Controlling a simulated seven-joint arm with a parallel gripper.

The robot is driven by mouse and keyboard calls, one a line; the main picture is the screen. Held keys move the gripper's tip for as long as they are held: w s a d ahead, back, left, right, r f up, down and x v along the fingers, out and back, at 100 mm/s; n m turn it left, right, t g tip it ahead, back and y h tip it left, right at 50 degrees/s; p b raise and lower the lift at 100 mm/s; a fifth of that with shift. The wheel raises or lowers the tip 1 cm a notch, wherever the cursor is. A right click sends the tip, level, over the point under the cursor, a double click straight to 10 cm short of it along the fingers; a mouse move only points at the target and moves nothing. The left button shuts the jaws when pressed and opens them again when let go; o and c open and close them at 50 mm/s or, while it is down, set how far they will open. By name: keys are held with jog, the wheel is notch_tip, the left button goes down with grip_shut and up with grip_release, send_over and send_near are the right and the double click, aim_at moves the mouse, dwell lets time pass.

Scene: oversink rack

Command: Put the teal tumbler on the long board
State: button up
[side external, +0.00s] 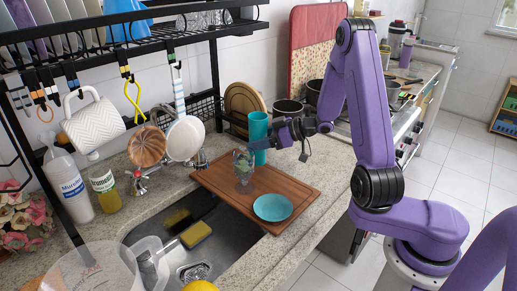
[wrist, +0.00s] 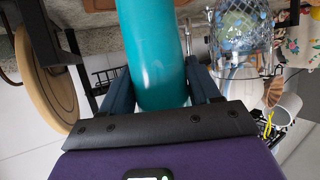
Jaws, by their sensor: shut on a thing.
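The teal tumbler (side external: 259,127) is a tall, plain cylinder, upright near the back edge of the long board. My gripper (side external: 275,133) comes from the right and is shut on it. In the wrist view the tumbler (wrist: 153,45) fills the space between the two dark fingers of my gripper (wrist: 156,78). The long board (side external: 213,183) is brown wood and lies across the sink. I cannot tell whether the tumbler's base touches the board or hangs just above it.
A clear patterned glass (side external: 243,170) stands on the board beside the tumbler; a teal dish (side external: 272,207) lies near its front right. The board's left part is bare. The dish rack (side external: 130,40) overhangs the back left. Dark pots (side external: 288,110) stand behind.

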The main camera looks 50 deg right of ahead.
jog(key=shift+w+f, duration=0.1)
jog(key=shift+f, duration=1.5)
jog(key=shift+f, duration=0.1)
jog(key=o, duration=1.1)
jog(key=shift+c, duration=0.2)
